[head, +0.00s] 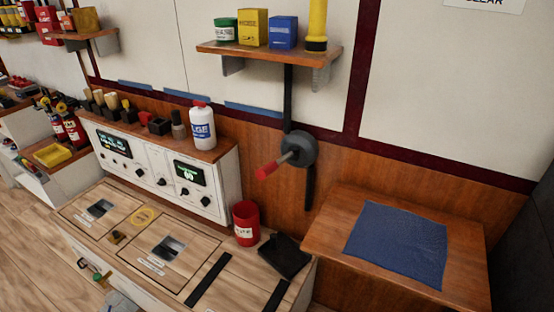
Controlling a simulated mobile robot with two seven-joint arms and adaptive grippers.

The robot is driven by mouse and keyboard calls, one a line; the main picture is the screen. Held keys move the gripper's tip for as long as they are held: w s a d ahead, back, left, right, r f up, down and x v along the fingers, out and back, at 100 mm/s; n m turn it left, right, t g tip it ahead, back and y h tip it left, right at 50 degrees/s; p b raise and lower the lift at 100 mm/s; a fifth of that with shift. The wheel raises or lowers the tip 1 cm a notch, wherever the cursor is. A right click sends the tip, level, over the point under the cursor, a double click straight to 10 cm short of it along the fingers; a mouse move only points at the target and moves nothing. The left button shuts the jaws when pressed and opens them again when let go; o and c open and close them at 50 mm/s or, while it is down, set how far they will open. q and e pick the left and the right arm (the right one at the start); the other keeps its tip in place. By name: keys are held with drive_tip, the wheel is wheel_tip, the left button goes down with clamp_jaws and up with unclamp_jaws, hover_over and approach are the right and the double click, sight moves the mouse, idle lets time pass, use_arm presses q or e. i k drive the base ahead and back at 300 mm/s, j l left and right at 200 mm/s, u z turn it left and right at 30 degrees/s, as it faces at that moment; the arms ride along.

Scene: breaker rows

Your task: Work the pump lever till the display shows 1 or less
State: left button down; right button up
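A lever with a red grip (267,170) sticks out from a round dark hub (298,149) on the wood-panelled wall, right of the white console. Its grip points toward the lower left. A small display (189,173) on the right part of the console shows green digits, too small to read surely. A second display (112,141) on the left part shows several small lines of text. Neither gripper can be made out in the head view, and nothing touches the lever.
A red can (246,222) and a black tray-like object (285,256) sit on the bench below the lever. A side table with a blue cloth (398,242) stands at right. A shelf (268,52) with containers hangs above. Space around the grip looks clear.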

sight(263, 172)
drive_tip(key=k+j+u, duration=0.2)
drive_tip(key=j, duration=0.2)
drive_tip(key=j+u, duration=0.2)
drive_tip(key=j, duration=0.2)
drive_tip(key=j+u, duration=0.2)
drive_tip(key=j, duration=0.25)
drive_tip(key=k, duration=0.05)
